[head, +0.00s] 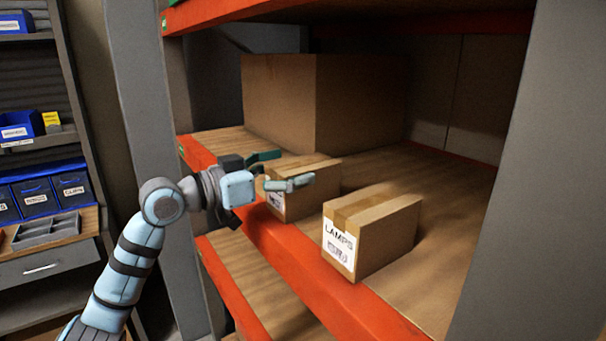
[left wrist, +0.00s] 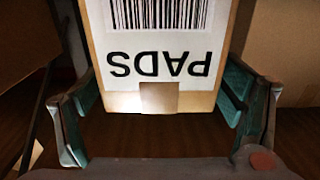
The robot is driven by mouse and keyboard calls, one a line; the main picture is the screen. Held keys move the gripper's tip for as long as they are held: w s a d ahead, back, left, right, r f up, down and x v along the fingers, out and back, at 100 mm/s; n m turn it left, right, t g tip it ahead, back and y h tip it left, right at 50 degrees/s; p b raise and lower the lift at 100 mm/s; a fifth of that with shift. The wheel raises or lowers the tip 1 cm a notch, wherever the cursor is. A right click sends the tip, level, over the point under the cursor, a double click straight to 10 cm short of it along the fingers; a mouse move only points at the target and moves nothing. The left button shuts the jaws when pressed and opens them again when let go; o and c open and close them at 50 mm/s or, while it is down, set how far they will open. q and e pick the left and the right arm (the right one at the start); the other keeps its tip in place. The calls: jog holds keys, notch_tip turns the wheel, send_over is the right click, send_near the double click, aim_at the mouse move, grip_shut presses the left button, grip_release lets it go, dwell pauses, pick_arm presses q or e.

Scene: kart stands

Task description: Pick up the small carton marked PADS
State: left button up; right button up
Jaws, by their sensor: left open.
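The small PADS carton (head: 327,181) stands upright on the wooden shelf near its orange front edge, partly hidden by my left gripper in the head view. In the left wrist view the carton (left wrist: 158,52) fills the upper middle, its white PADS label and barcode upside down. My left gripper (head: 287,170) is open at the carton's front. In the left wrist view its fingers (left wrist: 160,100) lie on either side of the carton's near face, and I cannot tell whether they touch it. My right gripper is not in view.
A carton marked LAMPS (head: 385,240) stands to the right, nearer the viewer. A large brown box (head: 330,105) stands behind. Grey rack posts (head: 150,120) flank the shelf. Bare shelf (head: 455,200) lies at the right. Blue bins (head: 38,193) sit on a rack at the left.

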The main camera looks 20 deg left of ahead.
pick_arm(q)
jog(key=shift+w+d+r, duration=0.3)
jog(key=shift+w+d, duration=0.1)
jog(key=shift+w, duration=0.25)
jog(key=shift+w+d+f, duration=0.2)
jog(key=shift+w+f, duration=0.05)
jog(key=shift+w, duration=0.05)
jog(key=shift+s+a, duration=0.1)
jog(key=shift+s, duration=0.1)
jog(key=c, duration=1.6)
jog(key=shift+r, duration=0.2)
